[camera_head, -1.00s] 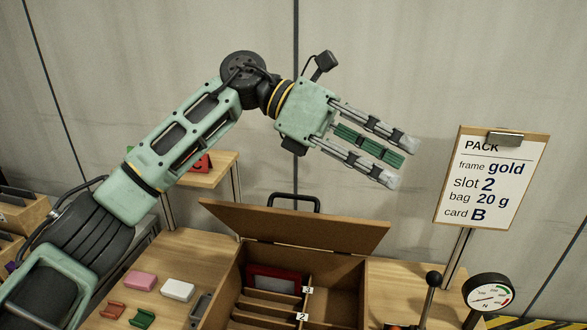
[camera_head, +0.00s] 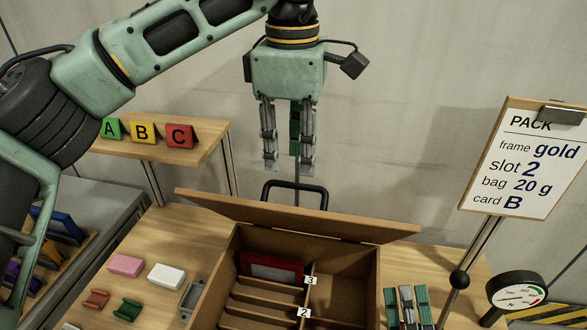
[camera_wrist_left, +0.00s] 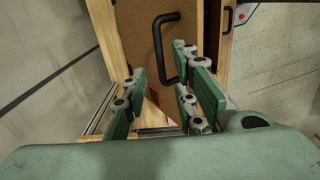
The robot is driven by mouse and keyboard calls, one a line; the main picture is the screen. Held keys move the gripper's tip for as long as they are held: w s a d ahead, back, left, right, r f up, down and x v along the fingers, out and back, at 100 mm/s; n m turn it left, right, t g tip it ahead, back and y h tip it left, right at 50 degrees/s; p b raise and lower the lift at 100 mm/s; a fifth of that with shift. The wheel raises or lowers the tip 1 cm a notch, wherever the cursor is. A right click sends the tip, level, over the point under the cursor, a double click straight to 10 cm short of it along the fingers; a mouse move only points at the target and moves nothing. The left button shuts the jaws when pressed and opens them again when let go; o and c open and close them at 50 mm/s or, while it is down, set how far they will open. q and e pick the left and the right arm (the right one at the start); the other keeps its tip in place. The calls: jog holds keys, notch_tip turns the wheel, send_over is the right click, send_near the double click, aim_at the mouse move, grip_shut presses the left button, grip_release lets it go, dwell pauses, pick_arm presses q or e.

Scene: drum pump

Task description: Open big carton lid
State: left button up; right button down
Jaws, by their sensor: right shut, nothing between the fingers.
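The big carton (camera_head: 345,262) stands open on the table. Its brown lid (camera_head: 300,217) is raised at the back, with its inner face showing. A black handle (camera_head: 297,187) shows just beyond the lid's upper edge. My left gripper (camera_head: 288,163) hangs fingers down above and behind the lid, apart from it, open and empty. The left wrist view shows the handle (camera_wrist_left: 160,45) against a brown panel, beyond the spread fingers (camera_wrist_left: 160,95). My right gripper (camera_head: 405,295) is shut and empty, to the right of the carton, partly cut off by the lower edge.
Inside the carton are dividers with slot labels and a red frame (camera_head: 271,268). Pink (camera_head: 126,265) and white (camera_head: 166,277) blocks lie left of it. Cards A, B and C (camera_head: 143,132) stand on a shelf. A sign (camera_head: 525,155) and gauge (camera_head: 516,290) stand right.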

aim_at(293, 184)
pick_arm(q)
notch_tip(293, 184, down, 4)
jog(key=shift+w+p, duration=0.1)
jog(key=shift+p, duration=0.35)
jog(key=shift+f, duration=0.55)
grip_shut()
